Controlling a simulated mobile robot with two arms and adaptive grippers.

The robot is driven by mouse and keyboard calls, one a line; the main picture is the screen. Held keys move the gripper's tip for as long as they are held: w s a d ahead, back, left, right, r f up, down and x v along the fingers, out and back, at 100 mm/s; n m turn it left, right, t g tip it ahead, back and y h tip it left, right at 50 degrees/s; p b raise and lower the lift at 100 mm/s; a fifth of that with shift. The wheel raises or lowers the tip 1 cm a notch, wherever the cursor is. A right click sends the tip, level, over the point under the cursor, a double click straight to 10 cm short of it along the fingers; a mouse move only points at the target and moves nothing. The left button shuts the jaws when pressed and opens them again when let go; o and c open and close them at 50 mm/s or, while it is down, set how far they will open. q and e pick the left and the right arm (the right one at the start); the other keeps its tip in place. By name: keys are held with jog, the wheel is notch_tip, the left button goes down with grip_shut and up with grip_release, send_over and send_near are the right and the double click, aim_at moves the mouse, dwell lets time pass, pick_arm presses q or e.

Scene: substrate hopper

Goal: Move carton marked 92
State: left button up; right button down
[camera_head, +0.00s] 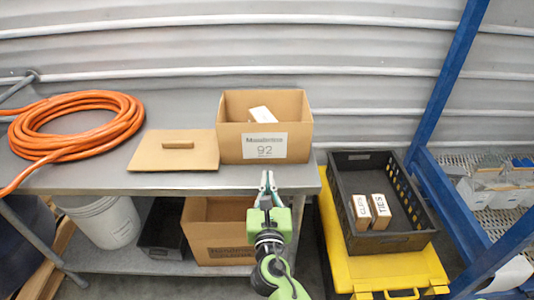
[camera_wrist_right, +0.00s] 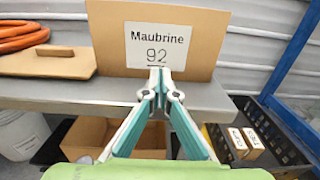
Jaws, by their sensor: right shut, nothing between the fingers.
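The carton marked 92 (camera_head: 231,147) is an open brown cardboard box with a white label, standing upright on the metal bench near its right end. A small white item (camera_head: 262,114) shows inside it. In the right wrist view the carton's front (camera_wrist_right: 215,45) faces me, its label reading "Maubrine 92". My right gripper (camera_head: 268,175) is shut and empty, in front of the carton and slightly below its base. In the right wrist view its fingertips (camera_wrist_right: 160,72) meet just below the label; I cannot tell whether they touch. My left gripper is not in view.
A brown lid with a handle (camera_head: 172,160) lies left of the carton, and a coiled orange hose (camera_head: 120,130) farther left. A black crate (camera_head: 390,243) with two small boxes stands on a yellow case (camera_head: 350,272). Another carton (camera_head: 215,245) and white bucket (camera_head: 110,222) sit below the bench.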

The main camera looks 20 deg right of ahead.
aim_at(267, 148)
jog(key=p+x, duration=0.1)
jog(key=x, duration=0.9)
jog(key=shift+w+d+f, duration=0.1)
jog(key=shift+w+f, duration=0.05)
jog(key=shift+w, duration=0.35)
